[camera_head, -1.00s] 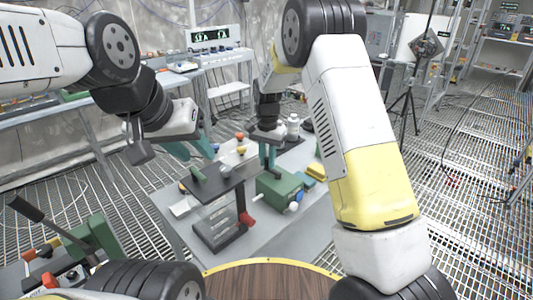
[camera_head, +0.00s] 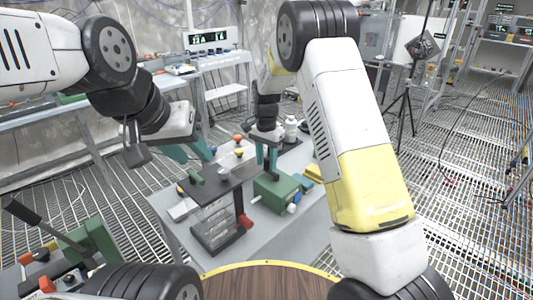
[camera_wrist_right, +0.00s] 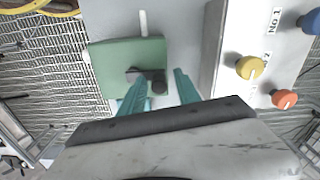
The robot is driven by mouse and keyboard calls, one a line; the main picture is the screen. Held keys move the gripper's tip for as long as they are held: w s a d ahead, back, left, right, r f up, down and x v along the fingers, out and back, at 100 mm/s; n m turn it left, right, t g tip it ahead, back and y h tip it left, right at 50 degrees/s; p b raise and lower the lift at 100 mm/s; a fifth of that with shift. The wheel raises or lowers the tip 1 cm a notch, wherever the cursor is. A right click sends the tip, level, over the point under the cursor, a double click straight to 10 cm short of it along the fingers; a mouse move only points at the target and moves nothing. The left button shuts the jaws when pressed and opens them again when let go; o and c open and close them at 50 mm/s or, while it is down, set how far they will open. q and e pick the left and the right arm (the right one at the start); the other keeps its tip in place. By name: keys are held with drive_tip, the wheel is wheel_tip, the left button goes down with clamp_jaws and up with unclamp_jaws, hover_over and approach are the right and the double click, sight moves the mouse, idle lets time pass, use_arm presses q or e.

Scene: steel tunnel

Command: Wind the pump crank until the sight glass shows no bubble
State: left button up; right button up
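The pump is a green box (camera_head: 275,192) on the grey table in the head view. In the right wrist view its green face (camera_wrist_right: 115,58) carries a black crank (camera_wrist_right: 137,73) ending in a round dark knob (camera_wrist_right: 158,88). My right gripper (camera_head: 268,158) is over the box, teal fingers pointing down. In the wrist view its fingers (camera_wrist_right: 160,88) are apart, one on each side of the knob; contact cannot be told. My left gripper (camera_head: 197,154) hangs open and empty above the table's far left part. I cannot make out the sight glass or any bubble.
A dark-topped stand with clear panels (camera_head: 215,222) is left of the pump. A pale box with yellow, orange and blue knobs (camera_wrist_right: 248,67) stands close to the right gripper. A white bottle (camera_head: 291,128) is behind the pump. A round wooden top (camera_head: 268,281) lies in front.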

sight(267, 159)
drive_tip(key=shift+r, duration=0.1)
wheel_tip(267, 159, up, 8)
drive_tip(key=shift+f, duration=0.2)
idle(0.4)
